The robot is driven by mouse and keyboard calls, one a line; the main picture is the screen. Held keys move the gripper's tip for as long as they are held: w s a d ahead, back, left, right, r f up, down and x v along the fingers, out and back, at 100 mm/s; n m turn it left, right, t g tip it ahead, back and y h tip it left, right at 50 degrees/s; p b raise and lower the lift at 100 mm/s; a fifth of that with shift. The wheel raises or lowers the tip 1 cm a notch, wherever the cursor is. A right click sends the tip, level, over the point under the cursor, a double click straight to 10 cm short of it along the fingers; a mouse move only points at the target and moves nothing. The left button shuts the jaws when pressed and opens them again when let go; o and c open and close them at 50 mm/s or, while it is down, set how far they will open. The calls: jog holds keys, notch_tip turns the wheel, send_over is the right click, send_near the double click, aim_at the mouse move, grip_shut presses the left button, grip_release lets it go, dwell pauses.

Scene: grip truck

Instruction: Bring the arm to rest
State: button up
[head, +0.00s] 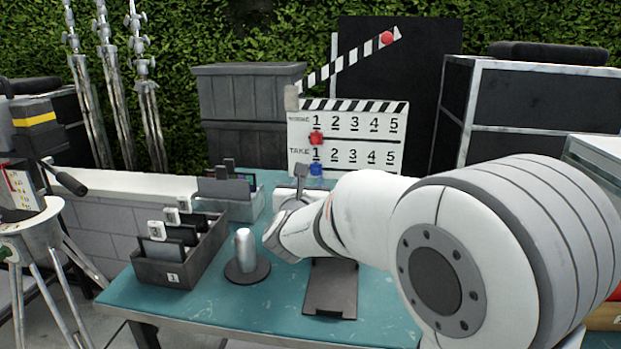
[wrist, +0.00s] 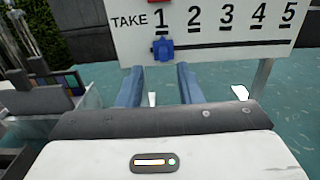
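My arm (head: 370,205) reaches in from the right over the teal table (head: 190,298), its wrist low above the tabletop. My gripper (wrist: 160,78) shows in the wrist view with two blue fingers apart and nothing held between them. It points at the lower part of the white clapperboard (head: 347,140), which also shows in the wrist view (wrist: 215,48). The board's blue marker (head: 316,169) is under the TAKE 1 and sits just beyond the fingertips in the wrist view (wrist: 162,50). In the head view the fingertips cannot be made out clearly behind the wrist.
A dark open box (head: 172,273) with cards and a grey bin (head: 238,207) stand left on the table. A metal cylinder on a round base (head: 246,262) is close left of my wrist. A dark flat stand (head: 331,290) lies beneath my arm. A tripod (head: 40,250) is at left.

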jog(key=shift+s+a, duration=0.15)
jog(key=shift+s, duration=0.55)
jog(key=shift+r, duration=0.1)
jog(key=s+d+m+g+y+p, duration=0.1)
jog(key=s+d+m+g+p, duration=0.2)
jog(key=s+m, duration=0.7)
jog(key=s+d+r+m+g+y+p, duration=0.1)
jog(key=s+d+m+g+y+p, duration=0.1)
jog(key=s+m+g+p, duration=0.5)
jog(key=s+d+r+m+g+y+p, duration=0.1)
jog(key=s+d+m+g+p, duration=0.3)
jog(key=s+m+p, duration=0.4)
jog(key=s+m, duration=0.6)
jog(key=m, duration=0.2)
jog(key=shift+s+d+g, duration=0.4)
